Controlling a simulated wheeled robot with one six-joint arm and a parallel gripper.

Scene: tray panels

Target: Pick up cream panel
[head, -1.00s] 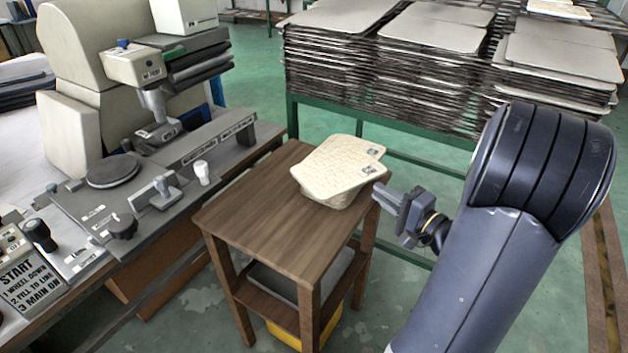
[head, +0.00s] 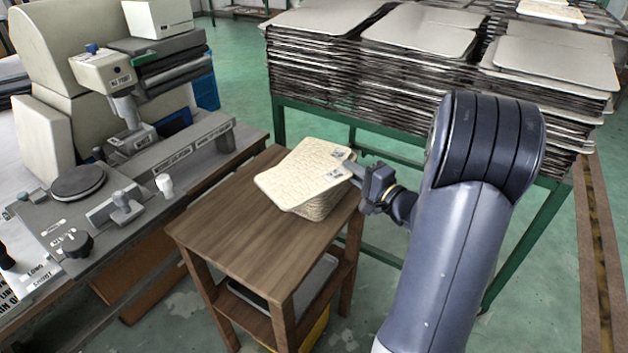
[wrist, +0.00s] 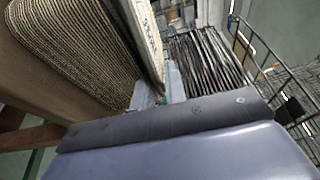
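Cream panels lie in a stack (head: 318,208) on a small wooden table (head: 225,232). The top cream panel (head: 300,172) lies roughly flat, its right corner with a small printed label toward my gripper. My gripper (head: 356,172) is at that right corner. In the wrist view, the edge of the top panel (wrist: 143,35) runs down between the two fingers (wrist: 160,88), and the stack (wrist: 75,40) is to its left. Whether the fingers press on the panel or stand slightly apart from it cannot be made out.
A grey bench machine (head: 120,150) stands left of the table. A green rack (head: 390,150) with tall stacks of trays (head: 420,35) stands behind and to the right. A grey tray (head: 315,285) sits on the table's lower shelf. The front of the tabletop is bare.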

